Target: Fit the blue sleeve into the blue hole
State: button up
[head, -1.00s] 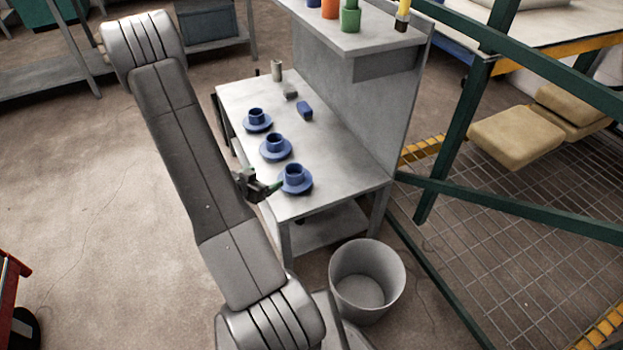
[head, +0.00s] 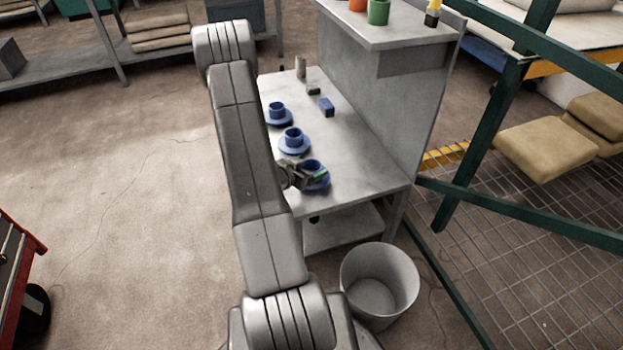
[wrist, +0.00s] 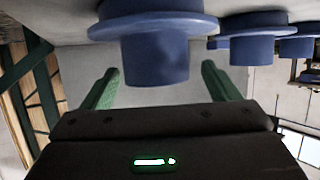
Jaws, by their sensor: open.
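Three blue flanged sleeves stand in a row on the grey bench, each a short round collar on a wide disc: the nearest (head: 313,165), the middle (head: 293,136) and the far one (head: 277,109). I cannot tell which one the task means. My gripper (head: 317,176) is open at the nearest sleeve and partly covers it in the head view. In the wrist view, which looks inverted, the nearest sleeve's collar (wrist: 155,58) lies between and beyond the green fingers of my gripper (wrist: 159,75), apparently not gripped. No blue hole can be made out.
The bench (head: 355,165) also holds a blue block (head: 327,107), a small grey block (head: 313,90) and a beige cylinder (head: 301,67). A raised shelf (head: 385,33) carries coloured cylinders. A grey bin (head: 380,285) stands below the bench's near end; a green frame (head: 480,150) is at right.

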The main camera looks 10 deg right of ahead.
aim_at(317, 163)
jog(key=x, duration=0.3)
jog(key=shift+d, duration=0.3)
jog(key=shift+c, duration=0.2)
jog(key=c, duration=1.2)
jog(key=shift+o, duration=0.2)
jog(key=shift+r, duration=0.15)
